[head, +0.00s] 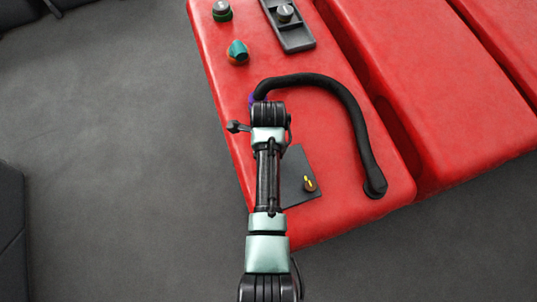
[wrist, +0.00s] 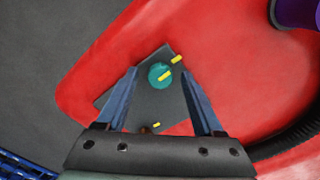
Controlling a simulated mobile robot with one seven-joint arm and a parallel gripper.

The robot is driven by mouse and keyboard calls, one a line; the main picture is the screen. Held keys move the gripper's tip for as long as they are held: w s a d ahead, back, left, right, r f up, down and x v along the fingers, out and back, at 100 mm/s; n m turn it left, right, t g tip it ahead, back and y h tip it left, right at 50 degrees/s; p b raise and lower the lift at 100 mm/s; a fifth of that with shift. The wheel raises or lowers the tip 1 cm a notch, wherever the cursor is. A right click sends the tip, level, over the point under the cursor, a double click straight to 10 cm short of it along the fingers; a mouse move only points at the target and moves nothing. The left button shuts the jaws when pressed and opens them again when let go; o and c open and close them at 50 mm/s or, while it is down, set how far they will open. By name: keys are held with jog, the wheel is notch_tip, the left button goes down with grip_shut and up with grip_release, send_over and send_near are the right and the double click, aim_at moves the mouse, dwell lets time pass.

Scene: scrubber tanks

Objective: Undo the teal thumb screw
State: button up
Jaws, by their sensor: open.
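I see no contact; the height gap is hard to judge. In the head view my arm hides the screw and the fingers; part of the plate (head: 294,163) shows right of the arm.
A brown knob with a yellow mark (head: 310,184) sits on the plate's near part. A thick black hose (head: 353,110) arches to the right, with a purple piece (wrist: 297,12) at its end. A teal and orange knob (head: 237,50) and a grey tray (head: 294,36) stand farther back.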

jog(key=shift+c, duration=0.3)
grip_shut()
